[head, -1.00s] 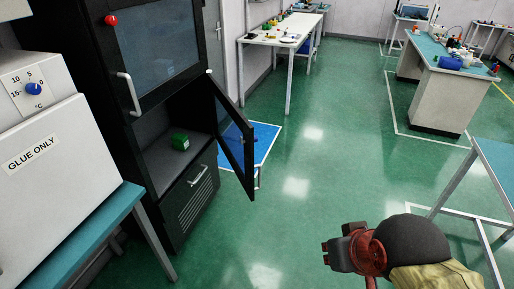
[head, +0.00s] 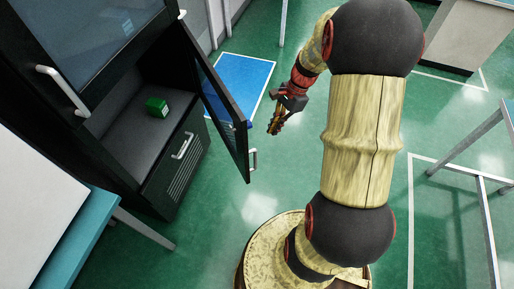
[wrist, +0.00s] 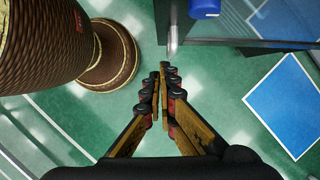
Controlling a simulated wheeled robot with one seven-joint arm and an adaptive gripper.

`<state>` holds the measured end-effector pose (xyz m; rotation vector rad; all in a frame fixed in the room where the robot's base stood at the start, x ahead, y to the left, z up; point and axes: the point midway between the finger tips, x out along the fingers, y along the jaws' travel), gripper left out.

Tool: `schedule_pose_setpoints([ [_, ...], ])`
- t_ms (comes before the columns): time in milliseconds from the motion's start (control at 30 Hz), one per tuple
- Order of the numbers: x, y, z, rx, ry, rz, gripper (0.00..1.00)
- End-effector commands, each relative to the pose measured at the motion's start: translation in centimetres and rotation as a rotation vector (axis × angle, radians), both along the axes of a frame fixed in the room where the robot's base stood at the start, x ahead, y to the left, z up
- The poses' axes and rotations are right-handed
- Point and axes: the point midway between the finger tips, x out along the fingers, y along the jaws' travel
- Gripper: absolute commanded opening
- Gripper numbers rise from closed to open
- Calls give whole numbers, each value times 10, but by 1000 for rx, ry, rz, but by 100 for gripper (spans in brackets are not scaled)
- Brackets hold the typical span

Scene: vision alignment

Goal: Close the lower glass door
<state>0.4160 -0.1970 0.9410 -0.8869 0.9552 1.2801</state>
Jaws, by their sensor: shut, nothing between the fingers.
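The lower glass door (head: 222,105) of the dark cabinet stands swung open, its free edge pointing out into the room. Its pale handle (head: 253,160) is on the outer side near the free edge. In the wrist view the handle (wrist: 173,35) shows just beyond my fingertips, with the dark door frame (wrist: 250,43) to its right. My gripper (head: 273,130) is shut and empty, to the right of the door on its outer side. The shut fingers (wrist: 163,72) also show in the wrist view, apart from the handle.
A green box (head: 157,106) sits inside the open compartment. A drawer handle (head: 183,146) is below it. A teal bench (head: 75,245) is at lower left. The green floor right of the door is open.

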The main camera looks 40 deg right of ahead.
Motion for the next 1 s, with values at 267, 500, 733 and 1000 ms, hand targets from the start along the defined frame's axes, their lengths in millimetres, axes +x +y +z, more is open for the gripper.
schedule_pose_setpoints([
  [267,2,6,-29,15,14,-37,0],
  [500,4,23,-73,15,13,-34,0],
  [733,8,45,-100,11,9,-30,0],
  [1000,10,71,-98,10,10,-32,0],
])
